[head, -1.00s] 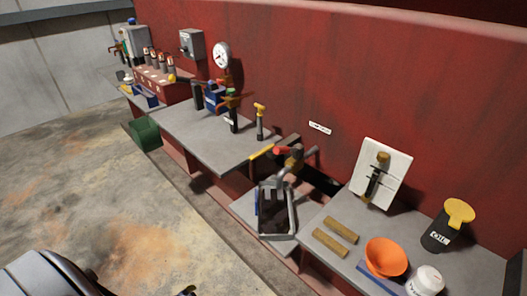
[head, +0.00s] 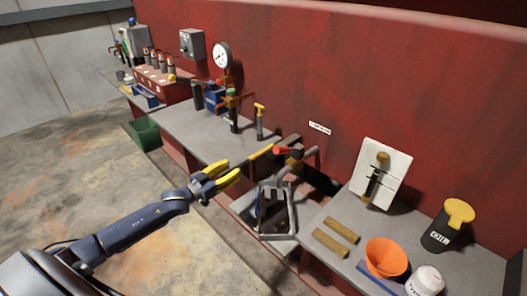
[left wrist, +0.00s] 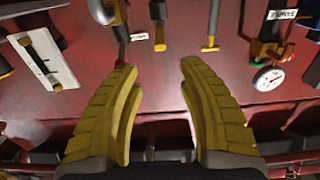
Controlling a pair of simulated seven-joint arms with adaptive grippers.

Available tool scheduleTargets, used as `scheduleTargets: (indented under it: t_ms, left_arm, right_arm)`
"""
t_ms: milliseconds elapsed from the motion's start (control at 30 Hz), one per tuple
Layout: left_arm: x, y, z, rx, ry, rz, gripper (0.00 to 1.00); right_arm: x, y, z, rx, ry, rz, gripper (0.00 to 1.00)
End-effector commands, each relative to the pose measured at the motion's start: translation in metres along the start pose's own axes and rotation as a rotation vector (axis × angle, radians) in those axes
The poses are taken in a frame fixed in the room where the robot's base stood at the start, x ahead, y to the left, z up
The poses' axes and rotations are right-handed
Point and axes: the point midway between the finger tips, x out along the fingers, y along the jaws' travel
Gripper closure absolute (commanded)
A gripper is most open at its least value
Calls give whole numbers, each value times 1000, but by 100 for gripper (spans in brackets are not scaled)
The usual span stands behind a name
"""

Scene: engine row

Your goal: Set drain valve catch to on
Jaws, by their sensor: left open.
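In the head view, a grey pipe fitting with a red handle (head: 288,151) sticks out below a small white label (head: 319,128) on the red wall. I take it for the drain valve; the label is too small to read and the catch's setting cannot be told. A yellow lever (head: 261,152) lies just left of it. My left gripper (head: 231,169) is open and empty, left of and short of the yellow lever. In the left wrist view, the open fingers (left wrist: 157,72) point toward the wall, with the red handle (left wrist: 121,63) near the left fingertip. My right gripper is not in view.
A T-handled tool (head: 259,122) and a gauge (head: 221,55) stand on the left. Floor at left is clear.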

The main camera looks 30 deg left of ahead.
Motion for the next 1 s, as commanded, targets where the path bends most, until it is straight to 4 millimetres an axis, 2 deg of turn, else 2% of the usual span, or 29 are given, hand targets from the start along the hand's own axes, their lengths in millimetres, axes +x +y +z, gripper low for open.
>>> scheduleTargets:
  t_ms: [267, 1000]
  left_arm:
    - [22, -1, 0, -10, 2, -2, 60]
    - [128, -1, 0, -9, 0, -3, 60]
  right_arm:
    - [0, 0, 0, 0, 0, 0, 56]
    - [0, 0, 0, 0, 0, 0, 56]
